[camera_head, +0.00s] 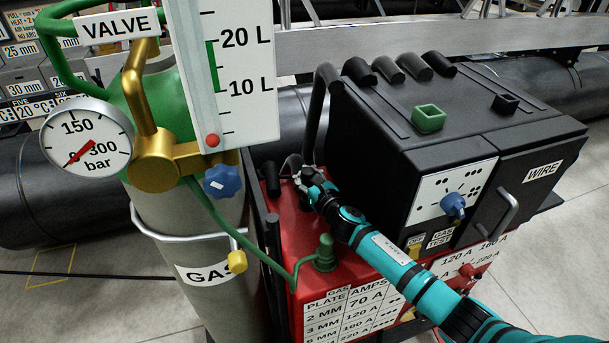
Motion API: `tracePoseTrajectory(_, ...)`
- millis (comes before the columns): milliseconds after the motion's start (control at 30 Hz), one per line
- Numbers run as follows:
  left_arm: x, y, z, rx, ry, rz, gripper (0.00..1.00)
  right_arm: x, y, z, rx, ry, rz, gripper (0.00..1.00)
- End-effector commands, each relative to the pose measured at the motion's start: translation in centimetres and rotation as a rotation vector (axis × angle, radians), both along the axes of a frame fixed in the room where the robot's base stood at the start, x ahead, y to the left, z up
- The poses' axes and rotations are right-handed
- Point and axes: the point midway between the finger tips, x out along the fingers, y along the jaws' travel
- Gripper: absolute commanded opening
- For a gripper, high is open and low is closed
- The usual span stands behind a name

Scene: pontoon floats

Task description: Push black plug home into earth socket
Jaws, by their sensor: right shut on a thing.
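My right gripper (299,176) reaches in from the lower right over the red housing (281,222), at the left side of the black machine. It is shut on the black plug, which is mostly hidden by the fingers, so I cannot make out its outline. The earth socket cannot be made out; the gripper and my teal arm cover that part of the red top. I cannot tell how deep the plug sits. My left gripper is not in view.
A gas cylinder (205,288) with a gauge (87,141) and a flow scale (225,70) stands close on the left. A green hose runs to a green fitting (325,254) beside my arm. The black machine (440,100) and an upright black bar (316,112) crowd the gripper.

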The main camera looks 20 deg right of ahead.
Motion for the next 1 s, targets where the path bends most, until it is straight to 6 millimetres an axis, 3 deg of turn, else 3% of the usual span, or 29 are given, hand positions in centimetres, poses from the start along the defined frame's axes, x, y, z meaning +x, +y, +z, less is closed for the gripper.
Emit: tracePoseTrajectory(1000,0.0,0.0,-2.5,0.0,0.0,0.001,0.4,0.0,0.0,-2.6,0.0,-0.001,0.001,0.0)
